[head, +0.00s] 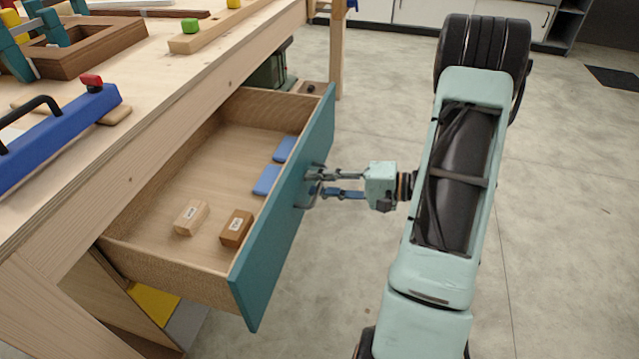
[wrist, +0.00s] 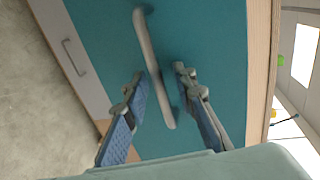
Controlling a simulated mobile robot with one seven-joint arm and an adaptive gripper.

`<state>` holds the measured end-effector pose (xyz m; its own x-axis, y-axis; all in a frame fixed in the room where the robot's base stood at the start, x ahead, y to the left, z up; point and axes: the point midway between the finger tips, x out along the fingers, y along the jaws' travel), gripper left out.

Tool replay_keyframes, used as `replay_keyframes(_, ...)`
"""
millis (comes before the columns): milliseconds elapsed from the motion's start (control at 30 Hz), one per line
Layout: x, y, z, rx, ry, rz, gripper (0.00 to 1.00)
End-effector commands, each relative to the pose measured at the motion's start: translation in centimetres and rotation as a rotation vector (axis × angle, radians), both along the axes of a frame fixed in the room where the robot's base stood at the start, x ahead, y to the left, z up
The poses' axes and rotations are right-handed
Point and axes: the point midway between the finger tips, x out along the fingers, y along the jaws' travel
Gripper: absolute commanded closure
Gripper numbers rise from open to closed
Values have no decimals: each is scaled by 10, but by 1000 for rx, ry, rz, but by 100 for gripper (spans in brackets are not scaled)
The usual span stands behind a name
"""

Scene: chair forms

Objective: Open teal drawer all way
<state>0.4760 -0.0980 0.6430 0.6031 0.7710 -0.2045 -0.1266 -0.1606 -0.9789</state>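The teal drawer (head: 290,225) is pulled well out from under the wooden workbench. Its teal front also shows in the wrist view (wrist: 105,35). A grey bar handle (wrist: 150,60) is on that front. My gripper (head: 313,187) is at the handle, on the outer side of the front. In the wrist view my gripper (wrist: 158,88) has its two fingers apart, one on each side of the handle, with visible gaps. In the head view the fingers partly hide the handle.
Two wooden blocks (head: 236,229) and two blue pieces (head: 267,180) lie inside the drawer. The workbench (head: 150,95) carries a blue bar tool (head: 60,135) and wooden parts. The floor (head: 560,200) right of my arm is clear.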

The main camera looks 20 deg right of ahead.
Motion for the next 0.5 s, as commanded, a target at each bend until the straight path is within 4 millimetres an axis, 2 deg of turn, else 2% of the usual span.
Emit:
replay_keyframes(267,-1,-1,0,1,1,0,75)
replay_keyframes(367,-6,-8,2,0,0,-1,75)
replay_keyframes(500,-21,-29,7,-1,1,-4,75)
